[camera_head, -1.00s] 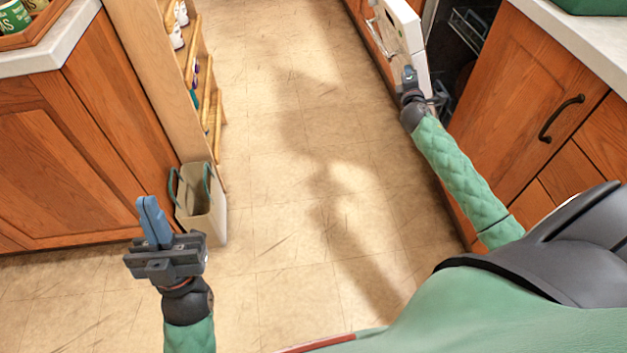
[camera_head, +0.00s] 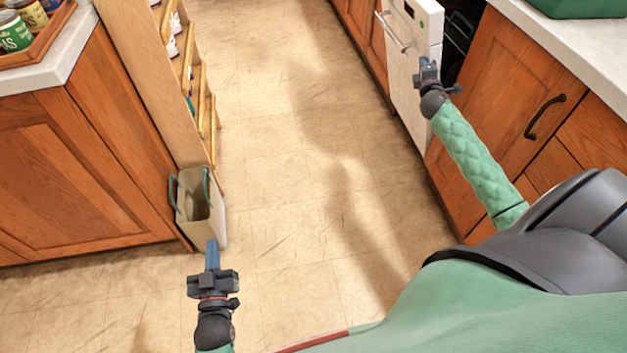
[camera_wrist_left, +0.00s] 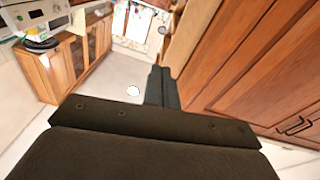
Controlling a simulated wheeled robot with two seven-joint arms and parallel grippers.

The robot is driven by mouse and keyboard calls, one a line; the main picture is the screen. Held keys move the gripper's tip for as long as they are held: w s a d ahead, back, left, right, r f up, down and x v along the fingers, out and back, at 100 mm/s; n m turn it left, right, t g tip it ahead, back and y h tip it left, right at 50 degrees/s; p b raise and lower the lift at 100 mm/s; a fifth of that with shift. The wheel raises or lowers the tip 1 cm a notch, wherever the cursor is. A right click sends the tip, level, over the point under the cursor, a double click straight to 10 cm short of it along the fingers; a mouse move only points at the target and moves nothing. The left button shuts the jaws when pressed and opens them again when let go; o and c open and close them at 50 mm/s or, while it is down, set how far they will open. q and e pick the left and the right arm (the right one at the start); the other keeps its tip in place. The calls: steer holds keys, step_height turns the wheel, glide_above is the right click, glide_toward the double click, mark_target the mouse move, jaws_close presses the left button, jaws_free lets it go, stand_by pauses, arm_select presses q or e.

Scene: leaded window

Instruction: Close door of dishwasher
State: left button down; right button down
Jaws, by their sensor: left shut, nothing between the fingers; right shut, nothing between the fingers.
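The white dishwasher door (camera_head: 408,85) is at the upper right of the head view, with a bar handle near its top. It stands nearly upright, and a dark gap to the dishwasher's inside (camera_head: 459,32) shows to its right. My right gripper (camera_head: 426,66) is shut and empty at the door's inner right side, near its upper part. I cannot tell whether it touches the door. My left gripper (camera_head: 212,250) is shut and empty over the floor at lower left, far from the door. It also shows in the left wrist view (camera_wrist_left: 162,80).
A beige bag (camera_head: 203,213) stands on the floor by the left cabinet, just beyond my left gripper. An open wooden shelf unit (camera_head: 150,75) is at the left. Wooden cabinets (camera_head: 510,95) flank the dishwasher. The floor (camera_head: 290,150) between is clear.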

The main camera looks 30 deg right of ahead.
arm_select(q)
steer(key=shift+g, duration=0.9)
steer(key=shift+s+f, duration=0.25)
steer(key=shift+f, duration=1)
steer(key=shift+s+f, duration=0.2)
steer(key=shift+f, duration=1.05)
arm_select(e)
steer(key=shift+s+d+r, duration=0.15)
steer(key=shift+d+r, duration=0.15)
steer(key=shift+d, duration=0.25)
steer(key=shift+s+a, duration=0.1)
